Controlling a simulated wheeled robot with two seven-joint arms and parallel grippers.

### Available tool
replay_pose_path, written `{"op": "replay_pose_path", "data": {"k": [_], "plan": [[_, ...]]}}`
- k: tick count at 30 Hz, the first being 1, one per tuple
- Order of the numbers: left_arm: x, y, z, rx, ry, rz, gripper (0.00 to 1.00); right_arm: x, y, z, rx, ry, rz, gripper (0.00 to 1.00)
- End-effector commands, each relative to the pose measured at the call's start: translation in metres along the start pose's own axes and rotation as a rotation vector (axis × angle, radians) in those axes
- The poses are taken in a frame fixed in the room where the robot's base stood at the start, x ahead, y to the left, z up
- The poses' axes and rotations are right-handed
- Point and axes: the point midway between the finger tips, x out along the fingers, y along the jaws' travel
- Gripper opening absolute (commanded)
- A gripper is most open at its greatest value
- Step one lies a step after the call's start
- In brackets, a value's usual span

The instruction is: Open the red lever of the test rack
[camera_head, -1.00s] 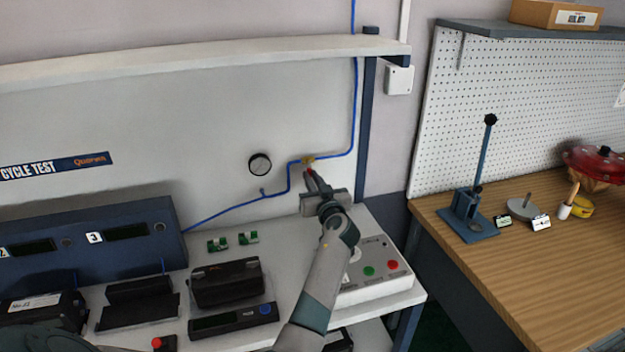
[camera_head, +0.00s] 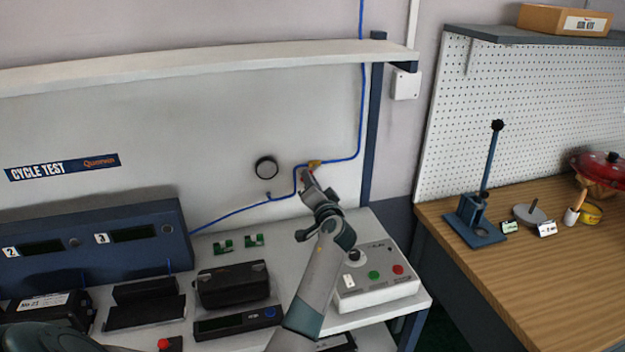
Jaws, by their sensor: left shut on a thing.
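A small brass valve (camera_head: 314,164) sits in the blue air line on the white back panel of the test rack. Its red lever (camera_head: 306,173) shows only as a small patch of red just below the valve, mostly hidden by the gripper. My left gripper (camera_head: 308,180) reaches up from the bottom middle, with its fingertips at the lever, and is shut on it. The gripper's body is tilted, leaning up and to the left. The lever's exact angle cannot be told. My right gripper is not in view.
A round black gauge (camera_head: 266,167) is on the panel left of the valve. Below stand a button box (camera_head: 376,276), black devices (camera_head: 232,285) and a blue display unit (camera_head: 95,247). A shelf (camera_head: 220,63) crosses above. The wooden bench (camera_head: 500,285) at right holds a blue lever press (camera_head: 477,215).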

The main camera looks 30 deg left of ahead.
Motion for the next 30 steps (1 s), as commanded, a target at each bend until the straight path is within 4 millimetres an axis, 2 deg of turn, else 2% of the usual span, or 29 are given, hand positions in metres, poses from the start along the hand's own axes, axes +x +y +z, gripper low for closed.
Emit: {"op": "replay_pose_path", "data": {"k": [3, 18, 30], "plan": [[0.001, -0.008, -0.003, 0.111, 0.002, -0.002, 0.0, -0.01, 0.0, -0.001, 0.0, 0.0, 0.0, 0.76], [0.001, -0.022, -0.009, 0.554, 0.002, -0.003, 0.0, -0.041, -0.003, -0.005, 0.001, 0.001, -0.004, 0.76], [0.001, -0.024, -0.011, 0.706, 0.002, -0.004, 0.0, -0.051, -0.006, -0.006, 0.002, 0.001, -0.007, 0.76]]}}
